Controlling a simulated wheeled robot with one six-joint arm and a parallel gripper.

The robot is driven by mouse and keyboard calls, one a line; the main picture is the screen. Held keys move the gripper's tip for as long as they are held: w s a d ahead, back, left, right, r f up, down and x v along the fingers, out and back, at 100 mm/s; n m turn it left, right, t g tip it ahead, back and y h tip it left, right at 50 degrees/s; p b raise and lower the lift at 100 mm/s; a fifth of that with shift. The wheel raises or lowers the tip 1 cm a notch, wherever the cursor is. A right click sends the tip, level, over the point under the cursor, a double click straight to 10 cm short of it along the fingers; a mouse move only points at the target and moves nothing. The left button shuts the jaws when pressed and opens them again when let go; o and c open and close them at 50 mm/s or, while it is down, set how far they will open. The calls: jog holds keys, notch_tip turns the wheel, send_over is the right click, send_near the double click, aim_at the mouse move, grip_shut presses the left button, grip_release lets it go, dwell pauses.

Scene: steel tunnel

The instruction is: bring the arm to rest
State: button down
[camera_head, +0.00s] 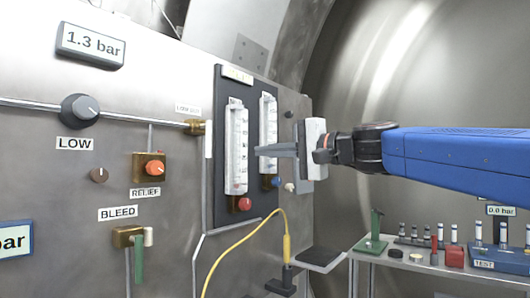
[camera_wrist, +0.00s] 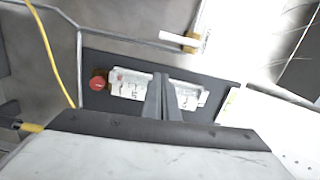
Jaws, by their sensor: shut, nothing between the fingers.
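My gripper (camera_head: 260,150) reaches in from the right on the blue arm (camera_head: 455,158), in front of the panel with the flow meters. It is shut and empty, its fingers pointing left. In the head view its fingertips overlap the space between the two upright meter tubes, the left tube (camera_head: 237,148) and the right tube (camera_head: 268,130). I cannot tell whether they touch anything. In the wrist view the shut fingers (camera_wrist: 160,82) lie in front of a meter tube (camera_wrist: 130,84) with a red knob (camera_wrist: 98,82) at its end.
The steel wall carries a LOW knob (camera_head: 80,110), a RELIEF valve (camera_head: 150,167) and a BLEED valve with a green handle (camera_head: 139,258). A yellow cable (camera_head: 240,243) hangs below the meters. A bench (camera_head: 400,262) with vials and a blue TEST block (camera_head: 497,258) stands at lower right.

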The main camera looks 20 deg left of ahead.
jog(key=s+d+f+n+h, duration=0.1)
jog(key=s+d+f+h, duration=0.2)
jog(key=d+f, duration=0.6)
jog(key=s+d+f+h, duration=0.2)
jog(key=d+f+h, duration=0.1)
jog(key=d+f, duration=0.6)
jog(key=s+d+f+n+h, duration=0.1)
jog(key=s+d+f+h, duration=0.2)
jog(key=d+f, duration=0.6)
jog(key=s+d+f+h, duration=0.2)
jog(key=s+d+f, duration=0.3)
jog(key=f, duration=0.3)
jog(key=s+d+f+g+h, duration=0.1)
jog(key=s+d+f+h, duration=0.2)
jog(key=s+d+f, duration=0.3)
jog(key=s+d+f+n+h, duration=0.1)
jog(key=s+d+f+h, duration=0.2)
jog(key=s+d+f, duration=0.2)
jog(key=d+f, duration=0.3)
jog(key=f, duration=0.4)
jog(key=shift+s+d, duration=0.25)
jog(key=shift+s, duration=0.1)
